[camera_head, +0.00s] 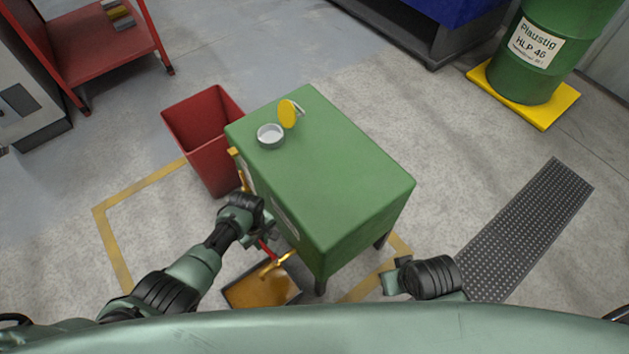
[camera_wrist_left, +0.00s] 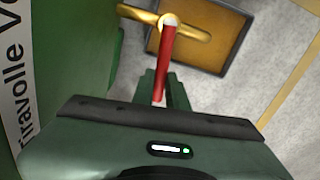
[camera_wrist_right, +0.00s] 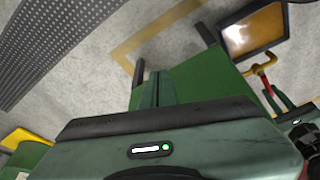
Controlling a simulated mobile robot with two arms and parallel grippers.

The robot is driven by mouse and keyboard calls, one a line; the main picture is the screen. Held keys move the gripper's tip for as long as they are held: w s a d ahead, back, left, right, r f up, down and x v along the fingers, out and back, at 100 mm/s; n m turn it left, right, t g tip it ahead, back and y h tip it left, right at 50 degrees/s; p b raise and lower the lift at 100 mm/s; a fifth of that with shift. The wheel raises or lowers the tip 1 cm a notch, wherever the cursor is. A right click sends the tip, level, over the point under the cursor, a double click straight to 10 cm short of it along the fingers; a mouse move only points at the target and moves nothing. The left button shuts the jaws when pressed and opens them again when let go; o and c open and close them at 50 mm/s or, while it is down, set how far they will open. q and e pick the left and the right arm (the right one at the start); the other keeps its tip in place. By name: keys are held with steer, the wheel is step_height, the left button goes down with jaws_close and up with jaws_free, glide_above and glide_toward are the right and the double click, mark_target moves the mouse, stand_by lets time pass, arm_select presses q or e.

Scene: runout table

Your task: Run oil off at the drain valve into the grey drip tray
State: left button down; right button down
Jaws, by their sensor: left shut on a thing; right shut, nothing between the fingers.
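The green tank (camera_head: 330,180) stands in the middle of the head view. Its brass drain valve (camera_head: 279,263) sticks out low over the dark grey drip tray (camera_wrist_left: 242,40), whose floor is covered with amber-brown oil (camera_head: 258,293). The valve has a red lever (camera_wrist_left: 168,62). My left gripper (camera_wrist_left: 160,88) is shut on this red lever, below the valve's brass body in the left wrist view. A falling stream of oil cannot be made out clearly. My right gripper (camera_head: 389,280) is shut and empty, to the right of the tank's lower corner.
A red bin (camera_head: 205,125) stands beside the tank. An open filler neck (camera_head: 270,134) and yellow cap (camera_head: 288,114) are on the tank top. A green drum (camera_head: 560,50) sits on a yellow pallet (camera_head: 535,108). A dark grating (camera_head: 525,230) lies right; floor around it is clear.

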arm_select(q)
steer(key=shift+w+d+f+m, duration=0.1)
steer(key=shift+w+d+m, duration=0.05)
steer(key=shift+d+m, duration=0.4)
steer(key=c, duration=1.5)
jaws_free()
steer(key=shift+a, duration=0.15)
arm_select(e)
steer(key=shift+r, duration=0.55)
arm_select(q)
steer(key=shift+a, duration=0.1)
